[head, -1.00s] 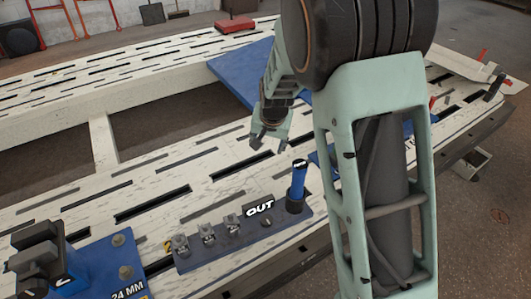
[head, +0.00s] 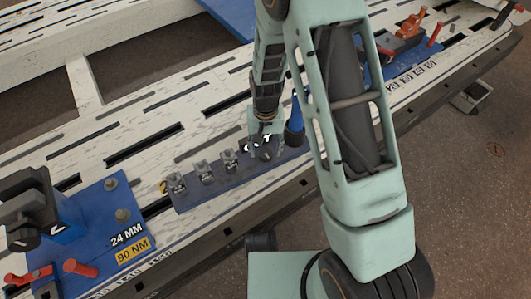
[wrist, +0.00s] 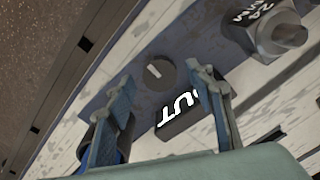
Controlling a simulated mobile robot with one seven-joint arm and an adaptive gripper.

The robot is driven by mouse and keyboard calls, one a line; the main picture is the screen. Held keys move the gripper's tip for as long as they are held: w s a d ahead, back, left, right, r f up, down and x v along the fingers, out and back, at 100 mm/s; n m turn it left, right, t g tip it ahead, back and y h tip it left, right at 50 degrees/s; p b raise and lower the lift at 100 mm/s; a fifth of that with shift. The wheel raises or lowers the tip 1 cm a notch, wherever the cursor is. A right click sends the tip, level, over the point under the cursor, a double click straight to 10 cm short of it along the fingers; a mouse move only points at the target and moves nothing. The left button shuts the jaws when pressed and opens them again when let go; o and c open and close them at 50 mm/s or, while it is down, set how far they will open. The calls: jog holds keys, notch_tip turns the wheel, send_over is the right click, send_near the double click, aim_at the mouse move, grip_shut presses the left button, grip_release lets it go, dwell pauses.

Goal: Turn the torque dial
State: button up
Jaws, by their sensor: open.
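A dark round dial (wrist: 153,73) with a short pale mark sits on the blue strip (wrist: 95,98), just ahead of my fingertips in the wrist view. A black block with white "OUT" letters (wrist: 180,112) stands beside it. In the head view the "OUT" block (head: 250,143) is partly covered by my gripper (head: 263,143), which hides the dial. My gripper also shows in the wrist view (wrist: 165,82); its two fingers are apart with nothing between them, and the dial appears beyond the gap. I cannot tell whether the fingertips touch anything.
A blue-handled tool (head: 297,118) stands upright in a dark holder close to my gripper. Several grey sockets (head: 203,170) line the strip to the left. A blue plate (head: 95,215) marked "24 MM" and "90 NM" lies farther left.

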jog(key=shift+f, duration=0.6)
jog(key=c, duration=1.2)
jog(key=shift+o, duration=0.2)
